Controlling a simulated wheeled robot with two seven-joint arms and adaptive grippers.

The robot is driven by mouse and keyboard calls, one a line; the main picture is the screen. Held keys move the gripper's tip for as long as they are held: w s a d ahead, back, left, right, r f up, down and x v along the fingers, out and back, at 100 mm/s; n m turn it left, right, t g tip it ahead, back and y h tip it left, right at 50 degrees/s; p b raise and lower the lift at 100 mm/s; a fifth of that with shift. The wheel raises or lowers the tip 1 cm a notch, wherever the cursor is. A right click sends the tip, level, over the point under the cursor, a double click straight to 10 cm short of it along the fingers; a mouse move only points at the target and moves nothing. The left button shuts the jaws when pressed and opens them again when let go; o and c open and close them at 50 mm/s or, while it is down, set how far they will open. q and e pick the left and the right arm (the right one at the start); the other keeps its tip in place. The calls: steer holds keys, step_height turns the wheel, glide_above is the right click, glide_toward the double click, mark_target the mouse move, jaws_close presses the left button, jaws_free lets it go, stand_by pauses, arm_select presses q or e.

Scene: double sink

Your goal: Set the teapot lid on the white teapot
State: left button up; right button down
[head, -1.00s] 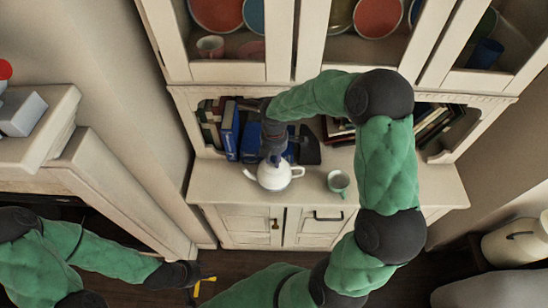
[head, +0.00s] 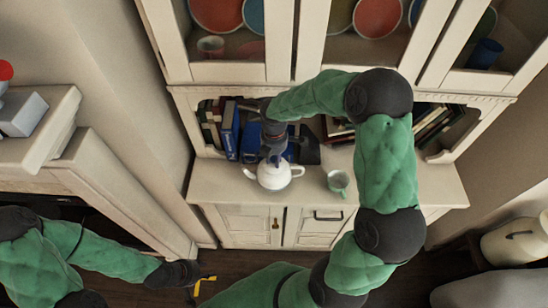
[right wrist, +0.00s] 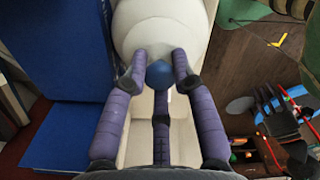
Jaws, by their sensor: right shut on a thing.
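The white teapot (head: 274,177) stands upright on the cabinet's counter, spout to the left and handle to the right. My right gripper (head: 273,157) is directly over its top, pointing down. In the right wrist view, its purple fingers (right wrist: 160,78) are closed around the blue knob (right wrist: 160,74) of the teapot lid. The lid's white surface (right wrist: 158,38) shows just beyond the knob and overlaps the white pot. I cannot tell whether the lid rests on the rim or is slightly above it. My left gripper (head: 196,284) is low at the left, away from the counter; its fingers are unclear.
Glazed cupboard doors (head: 230,70) are above. The counter's front left (head: 220,185) is clear.

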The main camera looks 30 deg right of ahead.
mark_target(274, 158)
steer(key=shift+f, duration=0.65)
stand_by(0.7)
steer(key=c, duration=1.3)
jaws_free()
steer(key=shift+r, duration=0.15)
steer(key=shift+r+p, duration=4.3)
steer(key=shift+r, duration=1.15)
steer(key=shift+f, duration=0.1)
